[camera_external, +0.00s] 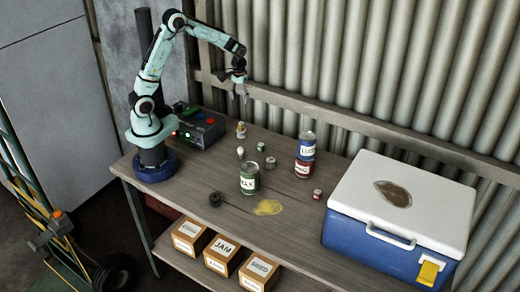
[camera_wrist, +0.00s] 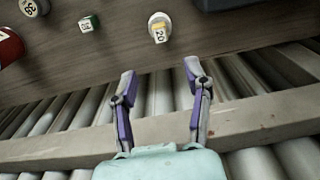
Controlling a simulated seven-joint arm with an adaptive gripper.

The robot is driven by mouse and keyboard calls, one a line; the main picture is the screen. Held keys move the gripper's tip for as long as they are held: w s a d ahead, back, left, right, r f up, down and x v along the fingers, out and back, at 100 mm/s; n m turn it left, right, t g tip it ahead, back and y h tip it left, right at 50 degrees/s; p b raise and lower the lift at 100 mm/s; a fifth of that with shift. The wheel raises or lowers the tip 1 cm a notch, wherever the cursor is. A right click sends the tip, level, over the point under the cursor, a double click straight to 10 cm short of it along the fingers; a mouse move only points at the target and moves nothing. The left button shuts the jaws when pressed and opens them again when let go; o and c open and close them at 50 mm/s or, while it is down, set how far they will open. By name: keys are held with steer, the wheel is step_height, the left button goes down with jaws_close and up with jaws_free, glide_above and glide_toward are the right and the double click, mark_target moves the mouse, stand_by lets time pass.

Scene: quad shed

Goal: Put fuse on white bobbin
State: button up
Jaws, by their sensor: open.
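A white round bobbin (camera_wrist: 155,17) stands on the table near the wall in the wrist view; it also shows in the external view (camera_external: 241,136). A yellow piece marked "20" (camera_wrist: 160,34), which looks like a fuse, overlaps its face. I cannot tell whether it rests on the bobbin or stands in front of it. My gripper (camera_external: 241,95) is open and empty, above the bobbin and near the wall. Its two purple-edged fingers (camera_wrist: 160,75) are spread apart in the wrist view, clear of both things.
A small green-sided piece (camera_wrist: 88,23) and a round tin (camera_wrist: 30,8) stand nearby. A green can (camera_external: 250,180), stacked cans (camera_external: 305,158), a control box (camera_external: 200,130) and a blue cooler (camera_external: 375,243) are on the table. A wooden rail (camera_wrist: 255,113) and corrugated wall run behind.

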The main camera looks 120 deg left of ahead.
steer(key=w+d+r+m, duration=0.3)
steer(key=d+r+m, duration=0.1)
steer(key=d, duration=0.6)
steer(key=w+d+r+m, duration=0.2)
steer(key=d+r+m, duration=0.25)
steer(key=d, duration=0.55)
steer(key=s+d+m, duration=0.8)
steer(key=d, duration=0.4)
steer(key=shift+s+d+f+y, duration=0.15)
steer(key=shift+s+d+y, duration=0.05)
steer(key=shift+y, duration=0.2)
